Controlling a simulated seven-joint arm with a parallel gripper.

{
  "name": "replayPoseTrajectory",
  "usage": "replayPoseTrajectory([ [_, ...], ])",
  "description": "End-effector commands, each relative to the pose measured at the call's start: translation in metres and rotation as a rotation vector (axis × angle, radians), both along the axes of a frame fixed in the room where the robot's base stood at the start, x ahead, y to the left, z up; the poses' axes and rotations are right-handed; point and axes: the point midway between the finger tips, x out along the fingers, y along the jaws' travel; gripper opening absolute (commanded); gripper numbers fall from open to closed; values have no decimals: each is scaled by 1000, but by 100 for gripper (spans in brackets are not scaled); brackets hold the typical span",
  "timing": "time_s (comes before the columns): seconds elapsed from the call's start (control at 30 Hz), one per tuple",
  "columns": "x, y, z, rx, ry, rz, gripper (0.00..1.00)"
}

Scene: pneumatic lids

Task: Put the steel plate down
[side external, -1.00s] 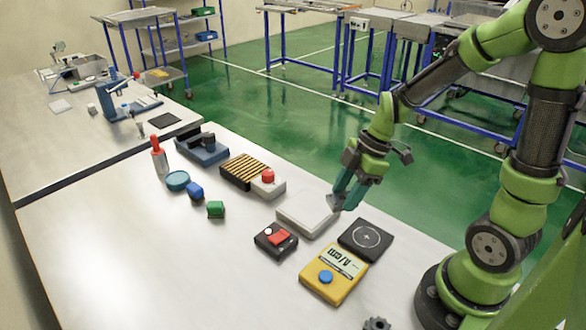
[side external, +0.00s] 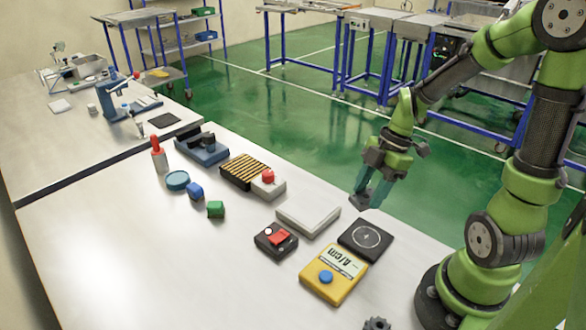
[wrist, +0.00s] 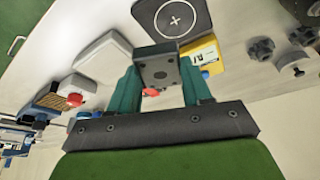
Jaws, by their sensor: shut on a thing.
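My gripper (wrist: 160,85) is shut on a small grey steel plate (wrist: 157,67), which sits between the teal fingertips. In the side external view, my gripper (side external: 368,194) is in the air above the table's back edge, with the plate (side external: 361,199) low between the fingers and partly hidden. A black square pad with a white circle and cross (side external: 366,238) lies on the table just below and in front of the gripper. The pad also shows in the wrist view (wrist: 172,17), beyond the plate. The plate is apart from the pad.
A shallow white tray (side external: 308,221) lies left of the pad. A yellow meter (side external: 334,272) and a black box with a red switch (side external: 276,240) are in front. A striped block with a red button (side external: 255,176) is further left. The table's front left is clear.

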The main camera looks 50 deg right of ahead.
Motion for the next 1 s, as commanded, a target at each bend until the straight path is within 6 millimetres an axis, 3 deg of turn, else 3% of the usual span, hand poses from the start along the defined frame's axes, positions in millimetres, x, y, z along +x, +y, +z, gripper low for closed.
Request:
replayPoseTrajectory([
  [0.2,-21,11,1,14,-3,299,3],
  [0.3,-24,14,-3,24,-8,355,3],
  [0.8,-24,14,-68,27,-13,369,3],
  [1.0,-23,14,-79,22,-15,369,3],
])
